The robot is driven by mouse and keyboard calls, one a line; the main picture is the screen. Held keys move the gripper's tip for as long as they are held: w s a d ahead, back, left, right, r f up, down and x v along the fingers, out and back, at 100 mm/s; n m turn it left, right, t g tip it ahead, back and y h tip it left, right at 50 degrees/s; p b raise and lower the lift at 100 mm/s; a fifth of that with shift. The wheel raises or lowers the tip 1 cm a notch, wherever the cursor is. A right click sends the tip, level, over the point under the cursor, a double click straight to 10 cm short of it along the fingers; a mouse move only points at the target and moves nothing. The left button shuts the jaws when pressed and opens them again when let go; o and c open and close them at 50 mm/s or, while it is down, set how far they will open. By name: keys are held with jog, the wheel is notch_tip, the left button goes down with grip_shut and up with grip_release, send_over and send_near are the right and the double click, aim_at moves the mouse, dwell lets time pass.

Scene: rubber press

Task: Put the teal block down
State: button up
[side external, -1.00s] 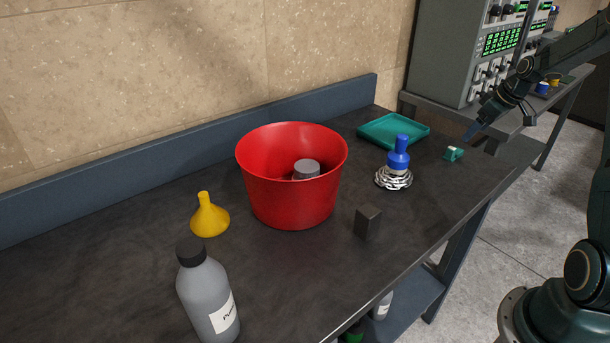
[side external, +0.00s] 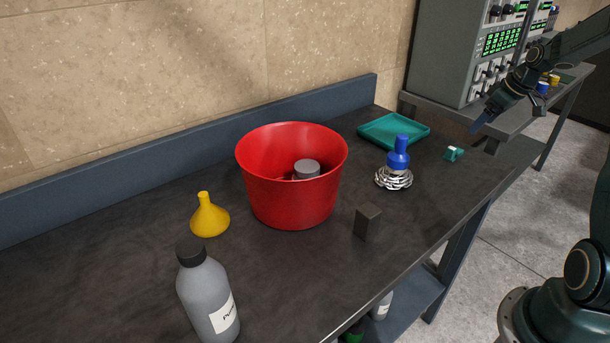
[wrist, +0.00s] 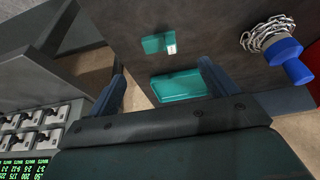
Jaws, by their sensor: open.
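The teal block (side external: 453,153) is small, with a pale patch on it, and rests on the dark bench near its right edge. It also shows in the wrist view (wrist: 153,44), beyond my fingertips and between their lines. My gripper (side external: 482,129) is above the block and apart from it, at the upper right of the side view. In the wrist view the two fingers (wrist: 160,66) are spread wide with nothing between them.
A teal tray (side external: 393,130) lies behind the block. A blue-topped piece with a chain (side external: 398,160) stands left of it. A red bucket (side external: 290,195), dark block (side external: 367,222), yellow funnel (side external: 209,218) and grey bottle (side external: 207,295) stand farther left.

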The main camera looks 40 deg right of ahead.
jog(key=a+r, duration=0.6)
jog(key=a, duration=0.6)
jog(key=a+r, duration=0.6)
jog(key=a, duration=0.5)
jog(key=s+a+t, duration=0.1)
jog(key=s+a, duration=1.5)
jog(key=s, duration=0.1)
jog(key=shift+s+f, duration=0.15)
jog(key=shift+f, duration=0.1)
